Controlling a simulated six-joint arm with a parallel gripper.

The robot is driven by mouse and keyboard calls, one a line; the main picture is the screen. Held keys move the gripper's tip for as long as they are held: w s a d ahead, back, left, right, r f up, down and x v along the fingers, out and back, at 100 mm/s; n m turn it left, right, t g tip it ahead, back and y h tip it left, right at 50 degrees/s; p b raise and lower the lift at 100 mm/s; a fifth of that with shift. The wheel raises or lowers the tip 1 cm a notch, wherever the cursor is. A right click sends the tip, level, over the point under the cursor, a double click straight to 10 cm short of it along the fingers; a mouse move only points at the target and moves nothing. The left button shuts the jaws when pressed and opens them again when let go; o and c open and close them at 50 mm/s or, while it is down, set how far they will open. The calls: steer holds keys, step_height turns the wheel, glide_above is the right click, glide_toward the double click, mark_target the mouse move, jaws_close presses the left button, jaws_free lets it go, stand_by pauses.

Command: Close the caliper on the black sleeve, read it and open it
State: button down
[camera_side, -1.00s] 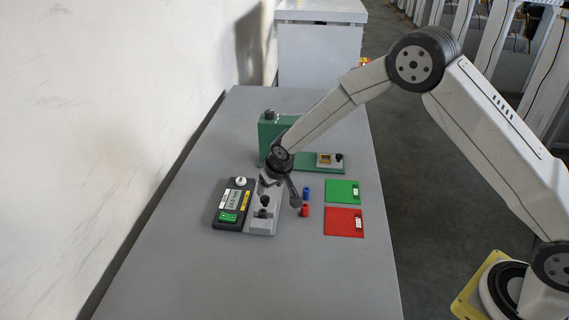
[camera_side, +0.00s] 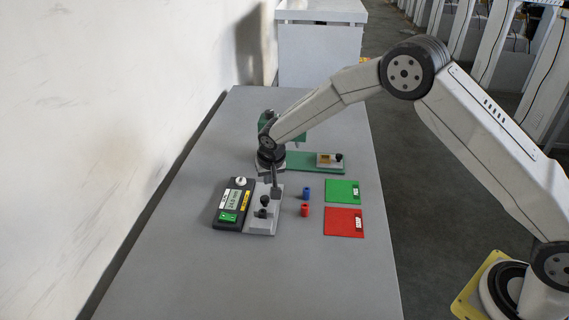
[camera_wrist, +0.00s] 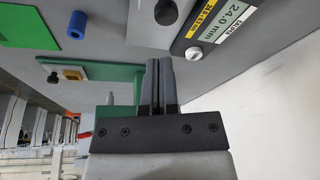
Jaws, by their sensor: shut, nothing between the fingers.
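The caliper (camera_side: 261,222) is a grey bench fixture with a dark readout box (camera_side: 221,222) at its left. Its display (camera_wrist: 228,24) reads 24.0 mm in the wrist view. A black knob (camera_side: 264,201) stands on the fixture, and a small black piece (camera_side: 262,213) sits just in front of it. I cannot tell for sure whether that piece is the black sleeve, or whether the jaws touch it. My gripper (camera_side: 276,193) is shut and empty, pointing down by the fixture's back right end. Its closed fingers (camera_wrist: 159,64) also show in the wrist view.
A blue sleeve (camera_side: 307,193) and a red sleeve (camera_side: 305,211) stand right of the caliper. A green plate (camera_side: 340,190) and a red plate (camera_side: 342,224) lie farther right. A green stand (camera_side: 299,160) is behind. The front of the table (camera_side: 240,280) is clear.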

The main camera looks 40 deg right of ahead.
mark_target(264, 202)
steer(key=w+m, duration=0.1)
steer(key=m, duration=0.1)
steer(key=d+r+m+g+h, duration=0.1)
steer(key=m, duration=0.2)
steer(key=w+d+r+m+h, duration=0.1)
steer(key=m, duration=0.1)
steer(key=shift+w+r+m, duration=0.2)
steer(key=shift+w+m, duration=0.15)
steer(key=shift+m, duration=0.05)
steer(key=shift+f, duration=0.1)
steer(key=x, duration=0.9)
steer(key=shift+s+d+f, duration=0.1)
steer(key=shift+d+f, duration=0.05)
steer(key=shift+f, duration=0.15)
steer(key=shift+s+a+f, duration=0.1)
steer(key=shift+a, duration=0.15)
steer(key=shift+s+a, duration=0.45)
steer(key=shift+a, duration=0.3)
steer(key=shift+s+a, duration=0.45)
steer(key=shift+a, duration=0.3)
steer(key=shift+s+a, duration=0.25)
steer(key=shift+a, duration=0.15)
